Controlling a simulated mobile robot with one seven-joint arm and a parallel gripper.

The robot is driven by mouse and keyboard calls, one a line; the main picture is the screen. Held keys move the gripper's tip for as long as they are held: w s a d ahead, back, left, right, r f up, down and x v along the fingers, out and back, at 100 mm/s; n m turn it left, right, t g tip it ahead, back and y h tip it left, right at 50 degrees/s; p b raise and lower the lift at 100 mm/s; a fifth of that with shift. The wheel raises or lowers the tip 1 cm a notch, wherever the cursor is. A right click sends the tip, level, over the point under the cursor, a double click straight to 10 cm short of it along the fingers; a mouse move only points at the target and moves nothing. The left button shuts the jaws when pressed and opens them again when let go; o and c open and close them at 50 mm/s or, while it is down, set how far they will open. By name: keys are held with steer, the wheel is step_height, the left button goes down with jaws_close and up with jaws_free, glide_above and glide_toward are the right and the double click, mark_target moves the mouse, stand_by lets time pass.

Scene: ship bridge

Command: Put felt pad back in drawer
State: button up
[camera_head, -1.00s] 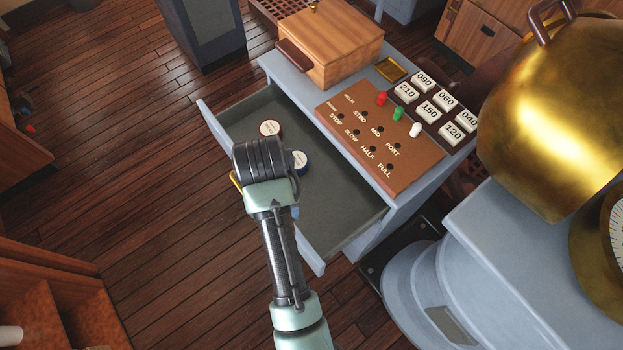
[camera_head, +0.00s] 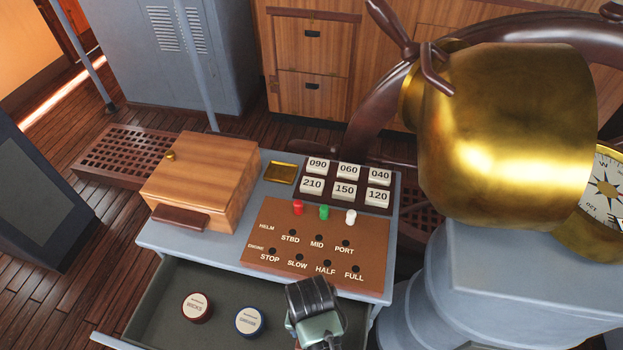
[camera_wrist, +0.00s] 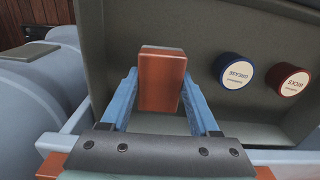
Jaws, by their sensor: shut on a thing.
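The drawer (camera_head: 160,300) is open below the console top, with a dark grey-green inside. My gripper (camera_wrist: 160,85) is shut on a red-brown block, the felt pad (camera_wrist: 162,72), which sits between its two blue fingers in the wrist view. In the head view my gripper (camera_head: 313,305) is over the right part of the drawer, and its wrist hides the pad and fingertips. In the wrist view the pad is over or inside the drawer (camera_wrist: 205,25); I cannot tell whether it touches the bottom.
A red-rimmed WICKS tin (camera_head: 197,307) and a blue-rimmed GREASE tin (camera_head: 249,321) stand in the drawer, left of my gripper. Above are a panel (camera_head: 315,240) with pegs and a wooden box (camera_head: 203,180). A brass binnacle (camera_head: 500,130) stands at right.

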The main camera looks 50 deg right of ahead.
steer(key=shift+m, duration=0.3)
steer(key=f, duration=0.5)
steer(key=shift+s+d+f, duration=0.2)
steer(key=shift+s+f, duration=0.05)
steer(key=shift+s, duration=0.05)
steer(key=shift+f+b, duration=0.4)
steer(key=shift+f, duration=2.1)
steer(key=shift+f, duration=0.15)
steer(key=o, duration=1.3)
step_height(320, 180, up, 12)
steer(key=shift+r+p, duration=0.1)
steer(key=shift+p, duration=0.55)
steer(key=shift+r, duration=0.1)
